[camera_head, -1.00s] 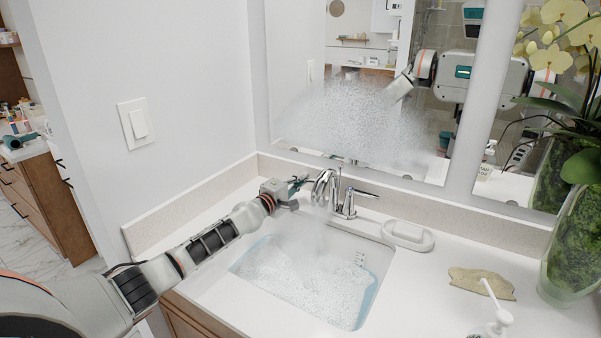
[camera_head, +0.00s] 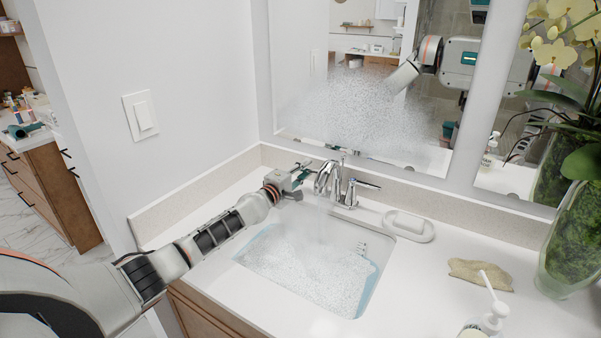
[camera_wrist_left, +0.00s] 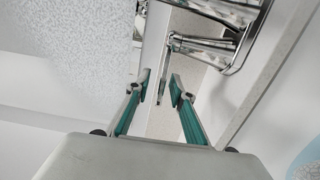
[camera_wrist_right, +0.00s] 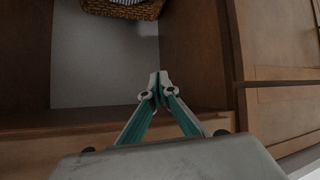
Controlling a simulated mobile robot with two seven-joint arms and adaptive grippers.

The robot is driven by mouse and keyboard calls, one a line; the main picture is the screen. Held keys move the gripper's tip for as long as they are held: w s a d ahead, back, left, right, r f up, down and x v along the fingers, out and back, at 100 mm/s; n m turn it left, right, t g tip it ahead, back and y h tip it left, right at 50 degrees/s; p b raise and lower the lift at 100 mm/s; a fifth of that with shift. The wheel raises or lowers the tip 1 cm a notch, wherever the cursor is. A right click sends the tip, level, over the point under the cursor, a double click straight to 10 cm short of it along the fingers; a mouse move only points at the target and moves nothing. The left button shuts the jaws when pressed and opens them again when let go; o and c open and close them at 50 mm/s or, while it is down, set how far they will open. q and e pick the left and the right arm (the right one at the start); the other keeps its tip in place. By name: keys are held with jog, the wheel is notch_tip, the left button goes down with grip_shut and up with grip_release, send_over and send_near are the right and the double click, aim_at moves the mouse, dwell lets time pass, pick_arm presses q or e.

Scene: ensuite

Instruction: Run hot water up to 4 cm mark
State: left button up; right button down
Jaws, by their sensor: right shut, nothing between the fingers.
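The chrome faucet (camera_head: 328,178) stands behind the sink basin (camera_head: 252,245), with a lever handle (camera_head: 365,184) on its right. Blurred white spray or steam hangs below the spout, and speckled water (camera_head: 310,270) covers the basin floor. A small marked scale (camera_head: 361,248) shows at the basin's back right; its figures are too small to read. My left gripper (camera_head: 302,173) is just left of the spout. My right gripper (camera_wrist_right: 158,86) is shut and empty, facing a wooden cabinet.
The mirror (camera_head: 370,110) is behind. A wicker basket (camera_wrist_right: 122,8) sits inside the open cabinet (camera_wrist_right: 105,120).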

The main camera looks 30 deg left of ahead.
aim_at(303, 171)
pick_arm(q)
jog(key=shift+s+d, duration=0.5)
jog(key=shift+d, duration=0.1)
jog(key=shift+s+a, duration=0.2)
jog(key=shift+s, duration=0.3)
jog(key=shift+s+a+f, duration=0.2)
jog(key=shift+s+a, duration=0.4)
jog(key=s+a, duration=0.1)
jog(key=s, duration=0.7)
jog(key=shift+s+r, duration=0.25)
jog(key=shift+s, duration=0.1)
jog(key=shift+c, duration=0.4)
